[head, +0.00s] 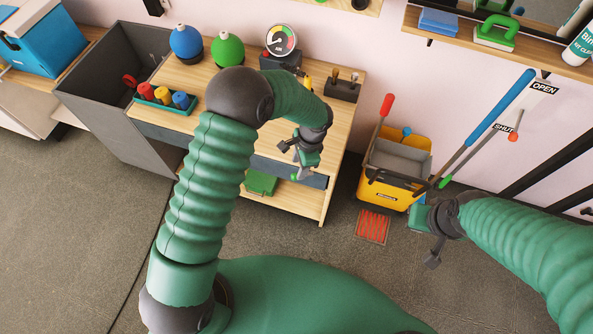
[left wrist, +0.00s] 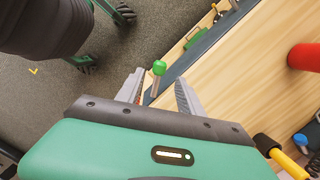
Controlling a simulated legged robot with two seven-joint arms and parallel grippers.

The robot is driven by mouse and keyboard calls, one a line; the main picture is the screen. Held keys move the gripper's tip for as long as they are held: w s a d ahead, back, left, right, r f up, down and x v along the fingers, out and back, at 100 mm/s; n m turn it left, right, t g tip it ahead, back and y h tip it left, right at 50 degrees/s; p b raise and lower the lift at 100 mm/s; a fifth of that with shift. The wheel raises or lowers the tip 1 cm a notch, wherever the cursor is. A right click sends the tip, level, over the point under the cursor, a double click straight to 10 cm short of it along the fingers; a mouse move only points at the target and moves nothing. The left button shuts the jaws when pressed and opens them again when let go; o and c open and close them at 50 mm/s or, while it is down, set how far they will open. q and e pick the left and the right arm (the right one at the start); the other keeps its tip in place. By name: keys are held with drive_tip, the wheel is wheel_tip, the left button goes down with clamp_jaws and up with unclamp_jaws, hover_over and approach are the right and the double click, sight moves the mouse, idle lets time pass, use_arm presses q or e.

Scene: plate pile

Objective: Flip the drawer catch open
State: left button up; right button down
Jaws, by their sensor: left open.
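The drawer catch shows in the left wrist view as a green ball knob (left wrist: 159,67) on a short metal stem. It stands at the dark drawer front (left wrist: 205,43) along the wooden bench edge. My left gripper (left wrist: 158,92) is open, with one grey finger on each side of the stem; I cannot tell whether either touches it. In the head view, my left gripper (head: 299,162) is at the bench's front edge and partly hides the catch. My right gripper (head: 430,240) is low on the right, away from the bench; its jaw opening is unclear.
The bench top (head: 205,78) bears a gauge (head: 281,40), blue and green round bottles, and a teal tray (head: 163,100) of coloured items. A grey bin (head: 115,85) stands left of it. A yellow mop bucket (head: 388,185) stands on the floor right of the bench.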

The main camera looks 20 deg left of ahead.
use_arm(q)
wheel_tip(320, 180, up, 10)
drive_tip(key=d+p, duration=0.1)
drive_tip(key=shift+w+d+r, duration=0.2)
drive_tip(key=shift+w+d, duration=0.05)
drive_tip(key=shift+d, duration=0.1)
